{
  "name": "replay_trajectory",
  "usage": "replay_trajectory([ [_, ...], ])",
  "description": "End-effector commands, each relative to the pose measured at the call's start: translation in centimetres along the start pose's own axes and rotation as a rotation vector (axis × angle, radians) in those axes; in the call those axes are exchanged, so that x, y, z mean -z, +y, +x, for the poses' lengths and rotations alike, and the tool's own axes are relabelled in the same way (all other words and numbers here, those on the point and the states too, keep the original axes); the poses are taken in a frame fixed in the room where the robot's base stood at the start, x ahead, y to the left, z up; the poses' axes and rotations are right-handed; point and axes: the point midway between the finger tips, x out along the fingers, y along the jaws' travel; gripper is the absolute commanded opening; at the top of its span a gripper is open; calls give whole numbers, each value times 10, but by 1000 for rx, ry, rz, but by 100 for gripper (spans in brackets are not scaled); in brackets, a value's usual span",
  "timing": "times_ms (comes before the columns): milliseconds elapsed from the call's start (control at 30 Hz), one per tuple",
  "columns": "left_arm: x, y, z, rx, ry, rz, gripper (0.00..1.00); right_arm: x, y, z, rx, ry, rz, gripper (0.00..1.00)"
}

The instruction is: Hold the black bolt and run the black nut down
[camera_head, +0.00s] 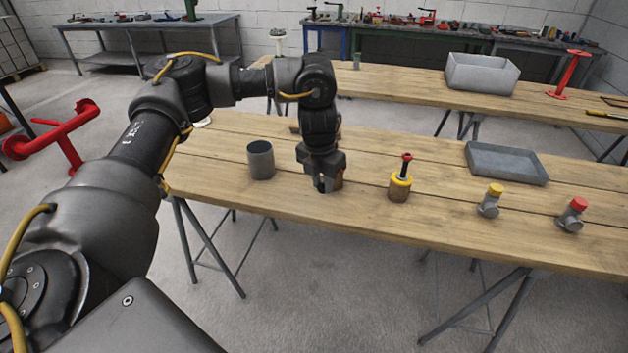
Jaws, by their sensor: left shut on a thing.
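My left gripper (323,182) points down just above the near wooden table, a little left of its middle. It is shut on a small dark thing mostly hidden by the fingers; I cannot tell whether it is the black bolt or the black nut. A brown object (338,184) shows partly behind the fingers, close beside them. No black bolt or black nut can be made out clearly elsewhere. My right gripper is not in view.
On the near table (240,208) stand a grey cup (260,160), a yellow-collared piece with a red-topped rod (400,186), a yellow-capped fitting (490,202), a red-capped fitting (573,215) and a shallow grey tray (507,163). A grey bin (482,74) is on the table behind.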

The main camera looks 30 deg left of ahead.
Motion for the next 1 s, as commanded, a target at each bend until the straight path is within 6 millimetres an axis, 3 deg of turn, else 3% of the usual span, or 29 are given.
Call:
replay_trajectory([
  [367, 0, -2, -1, 0, 0, 0, 2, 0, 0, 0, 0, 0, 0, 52],
  [500, 1, -4, -1, 4, 0, 32, 2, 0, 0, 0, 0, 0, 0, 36],
  [567, 2, -7, -1, 10, 0, 90, 2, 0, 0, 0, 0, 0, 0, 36],
  [767, 16, -35, -2, 69, 1, 572, 2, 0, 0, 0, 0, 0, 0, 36],
  [1000, 48, -75, -2, 173, 3, 1424, 2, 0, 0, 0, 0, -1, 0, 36],
])
